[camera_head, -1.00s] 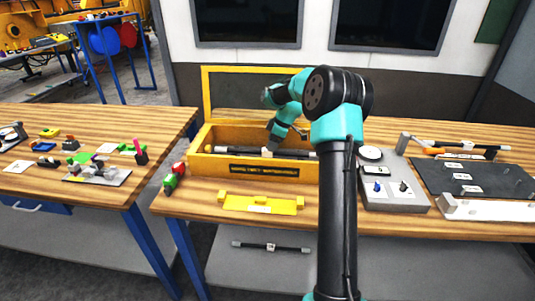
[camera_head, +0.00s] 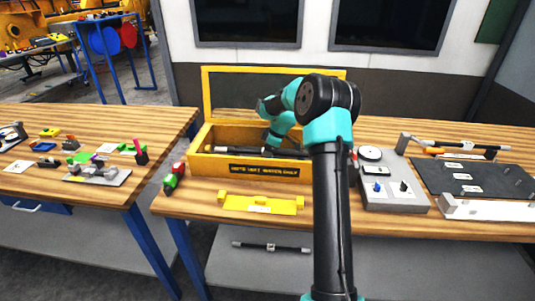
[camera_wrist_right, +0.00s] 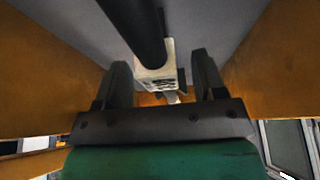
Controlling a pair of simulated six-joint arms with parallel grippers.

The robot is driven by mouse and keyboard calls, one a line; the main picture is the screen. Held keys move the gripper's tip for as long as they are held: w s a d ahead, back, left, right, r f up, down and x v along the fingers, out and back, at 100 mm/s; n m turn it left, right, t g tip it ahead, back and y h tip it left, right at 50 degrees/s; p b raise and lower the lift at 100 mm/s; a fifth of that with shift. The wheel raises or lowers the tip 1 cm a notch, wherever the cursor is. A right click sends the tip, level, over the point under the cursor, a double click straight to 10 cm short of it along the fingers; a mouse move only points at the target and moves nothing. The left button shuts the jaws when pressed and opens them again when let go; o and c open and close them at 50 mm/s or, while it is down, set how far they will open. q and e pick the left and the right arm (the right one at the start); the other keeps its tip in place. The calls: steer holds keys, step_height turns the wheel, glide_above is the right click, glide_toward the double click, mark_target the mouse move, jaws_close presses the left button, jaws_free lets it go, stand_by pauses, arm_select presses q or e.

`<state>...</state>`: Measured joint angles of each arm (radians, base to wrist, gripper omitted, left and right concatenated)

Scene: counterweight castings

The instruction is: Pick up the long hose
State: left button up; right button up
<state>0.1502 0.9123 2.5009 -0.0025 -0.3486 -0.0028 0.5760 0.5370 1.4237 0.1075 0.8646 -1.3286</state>
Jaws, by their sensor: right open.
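A long black hose (camera_head: 236,150) with pale ends lies lengthwise in the open yellow box (camera_head: 208,166) on the bench. My right gripper (camera_head: 267,149) reaches down into the box at the hose's middle; the arm partly covers the hose's right part. In the right wrist view the two fingers of my right gripper (camera_wrist_right: 162,76) are apart. The black hose (camera_wrist_right: 135,28) and its white printed label (camera_wrist_right: 157,78) show between them. Whether a finger touches the hose cannot be told. My left gripper is not in view.
The box's lid stands raised behind. A yellow bracket (camera_head: 262,204) and a red-green item (camera_head: 174,179) lie in front. A grey device (camera_head: 391,192) and a dark panel (camera_head: 478,179) stand to the right. Another black tube (camera_head: 271,247) lies on the lower shelf.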

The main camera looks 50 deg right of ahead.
steer(key=c, duration=1)
steer(key=shift+o, duration=0.2)
step_height(320, 180, up, 10)
steer(key=shift+r, duration=0.1)
stand_by(0.6)
